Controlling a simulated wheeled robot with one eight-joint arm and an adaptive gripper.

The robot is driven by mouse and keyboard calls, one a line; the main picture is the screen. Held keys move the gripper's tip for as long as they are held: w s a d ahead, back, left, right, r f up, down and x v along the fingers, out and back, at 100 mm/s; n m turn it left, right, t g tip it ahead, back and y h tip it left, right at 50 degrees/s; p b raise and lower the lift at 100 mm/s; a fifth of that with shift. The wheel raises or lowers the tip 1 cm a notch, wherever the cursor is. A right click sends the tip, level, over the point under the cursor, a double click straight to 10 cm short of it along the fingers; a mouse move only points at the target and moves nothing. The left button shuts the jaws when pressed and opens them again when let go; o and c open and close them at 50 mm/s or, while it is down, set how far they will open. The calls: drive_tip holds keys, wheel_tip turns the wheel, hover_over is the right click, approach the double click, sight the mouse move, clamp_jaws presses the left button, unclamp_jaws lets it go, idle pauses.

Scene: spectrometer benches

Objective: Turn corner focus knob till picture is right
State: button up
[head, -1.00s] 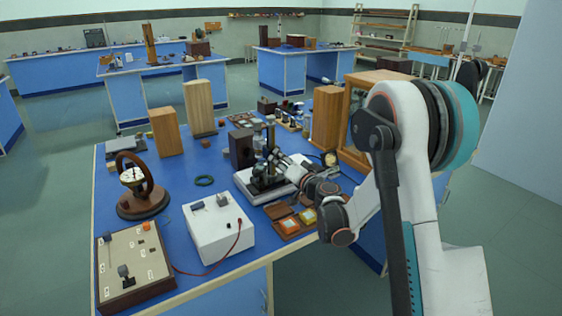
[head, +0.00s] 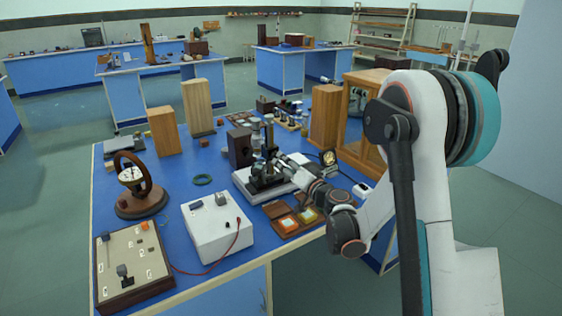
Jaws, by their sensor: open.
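A small dark instrument (head: 268,171) with an upright column stands on a white base (head: 241,186) at the middle of the near blue bench. My gripper (head: 279,157) reaches in from the right, its tips close against the instrument's right side. It is open, but its fingers are small and dark here, and I cannot tell whether they touch anything. The focus knob cannot be made out. A small dark panel with a lit, pale patch (head: 329,157) stands just behind my wrist. Its picture is too small to judge.
Around the instrument are a white box (head: 216,229) with a red lead, an open brown case (head: 283,228) with orange and yellow squares, and a dark speaker-like box (head: 239,147). Wooden blocks (head: 163,131) and a glazed wooden cabinet (head: 357,122) stand behind. Front-left holds a switch board (head: 147,263).

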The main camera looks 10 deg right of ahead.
drive_tip(key=v, duration=0.7)
drive_tip(key=shift+s, duration=0.25)
drive_tip(key=shift+r, duration=0.1)
drive_tip(key=s+a+r+n+g, duration=0.2)
drive_tip(key=s+a+r+g, duration=0.1)
drive_tip(key=s+a, duration=0.25)
drive_tip(key=s+a+r+n+g, duration=0.2)
drive_tip(key=s+a+r+g, duration=0.15)
drive_tip(key=s, duration=0.35)
drive_tip(key=s+d+f+g+h, duration=0.1)
drive_tip(key=s+d+g+h, duration=0.1)
drive_tip(key=s, duration=0.9)
drive_tip(key=s+d+f+n+g+h, duration=0.1)
drive_tip(key=s+d+f+h, duration=0.1)
drive_tip(key=s, duration=0.9)
drive_tip(key=shift+d+f+g+h, duration=0.2)
drive_tip(key=shift+d+g+h, duration=0.2)
drive_tip(key=shift+h, duration=0.4)
